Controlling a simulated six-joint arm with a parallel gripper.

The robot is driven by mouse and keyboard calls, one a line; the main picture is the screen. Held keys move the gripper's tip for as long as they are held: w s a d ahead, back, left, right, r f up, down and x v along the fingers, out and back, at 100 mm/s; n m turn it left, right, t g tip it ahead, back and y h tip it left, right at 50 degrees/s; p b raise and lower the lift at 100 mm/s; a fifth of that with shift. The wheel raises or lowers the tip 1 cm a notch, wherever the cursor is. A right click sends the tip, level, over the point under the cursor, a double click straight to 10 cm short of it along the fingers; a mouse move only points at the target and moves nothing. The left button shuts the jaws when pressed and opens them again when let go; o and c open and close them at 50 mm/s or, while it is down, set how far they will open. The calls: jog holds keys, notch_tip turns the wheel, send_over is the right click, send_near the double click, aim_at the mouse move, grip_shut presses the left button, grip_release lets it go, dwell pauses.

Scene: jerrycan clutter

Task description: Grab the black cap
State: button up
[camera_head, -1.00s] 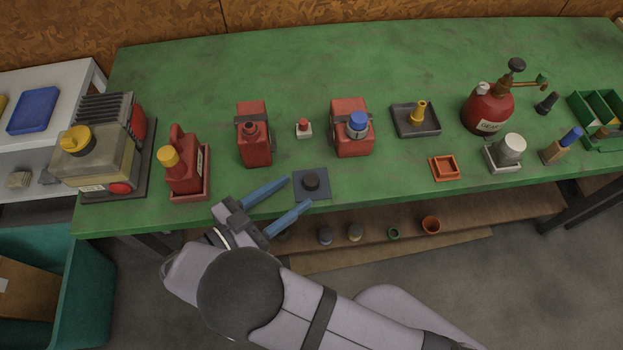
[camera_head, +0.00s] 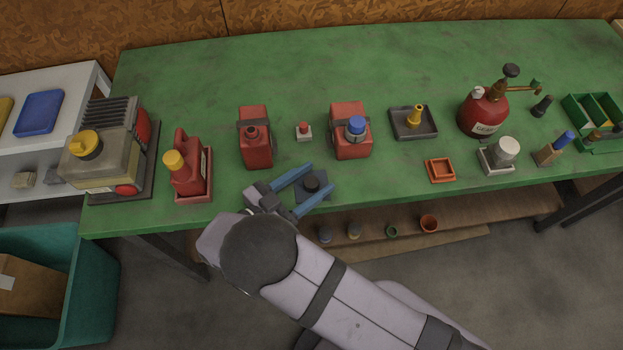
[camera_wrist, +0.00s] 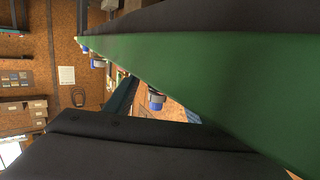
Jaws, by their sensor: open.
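The black cap (camera_head: 312,182) is a short dark cylinder on a small dark square pad (camera_head: 325,190) near the front edge of the green table. My gripper (camera_head: 318,179) is open, with its two blue fingers low over the pad, one on each side of the cap. The cap appears to lie between the fingers; I cannot tell whether either one touches it. The fingers hide part of the pad. In the wrist view large dark shapes fill much of the picture, and I cannot make out the cap there.
A red jerrycan (camera_head: 255,145), a small white stand with a red cap (camera_head: 304,131) and a blue-capped red can (camera_head: 351,140) stand behind the pad. An orange square tray (camera_head: 440,170) is to the right. The green table (camera_head: 385,185) is clear between pad and tray.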

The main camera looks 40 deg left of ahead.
jog(key=c, duration=1.1)
